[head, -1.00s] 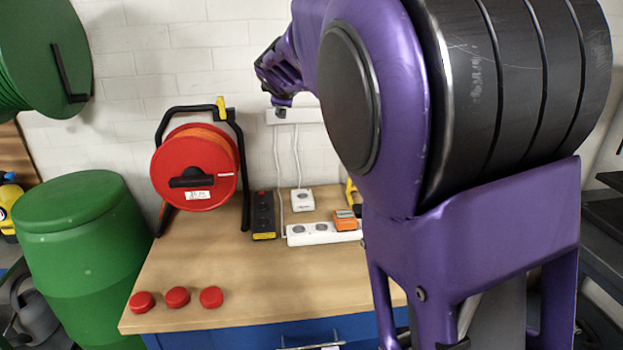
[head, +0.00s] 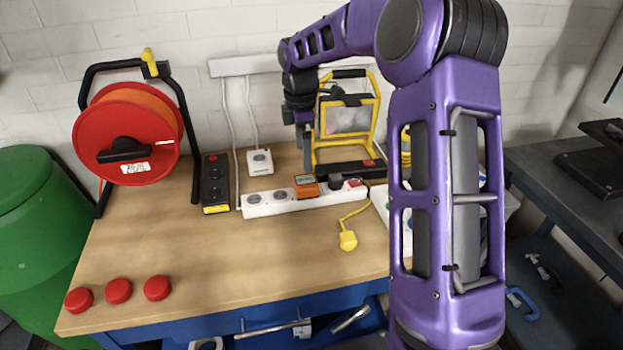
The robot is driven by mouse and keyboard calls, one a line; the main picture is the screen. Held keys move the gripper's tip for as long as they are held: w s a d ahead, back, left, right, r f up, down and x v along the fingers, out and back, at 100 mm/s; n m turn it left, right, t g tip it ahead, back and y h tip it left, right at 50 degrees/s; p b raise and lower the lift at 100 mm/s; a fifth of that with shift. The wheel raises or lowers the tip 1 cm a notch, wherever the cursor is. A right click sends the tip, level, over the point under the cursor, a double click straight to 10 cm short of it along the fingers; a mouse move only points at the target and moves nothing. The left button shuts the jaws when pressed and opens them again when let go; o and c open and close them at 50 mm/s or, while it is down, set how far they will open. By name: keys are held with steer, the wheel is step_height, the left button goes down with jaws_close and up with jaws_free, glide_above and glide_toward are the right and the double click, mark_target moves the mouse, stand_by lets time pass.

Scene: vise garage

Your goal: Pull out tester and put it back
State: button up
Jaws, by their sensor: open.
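The tester (head: 306,186) is a small orange device with a dark display. It sits on the white power strip (head: 270,203) on the wooden workbench, and seems plugged into one of its sockets. My gripper (head: 306,160) hangs down just above and behind the tester, seen from behind my arm. It is open, with nothing visible in it. Only a narrow side of its fingers shows, so the gap to the tester is hard to judge.
A yellow-framed work lamp (head: 345,120) stands close behind my gripper. A black power strip (head: 214,183), a white socket box (head: 260,162) and a red cable reel (head: 127,135) are to the left. A yellow plug (head: 348,240) and red caps (head: 118,291) lie in front.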

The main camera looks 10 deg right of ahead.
mark_target(305, 181)
steer(key=shift+s+d+f, duration=0.1)
steer(key=shift+s+d, duration=0.05)
steer(key=shift+d, duration=0.05)
steer(key=shift+f, duration=0.1)
step_height(305, 181, down, 6)
steer(key=b, duration=0.5)
steer(key=shift+r, duration=0.25)
steer(key=shift+f+b, duration=0.55)
steer(key=shift+f, duration=1.1)
steer(key=shift+s+p, duration=0.15)
steer(key=shift+p, duration=0.4)
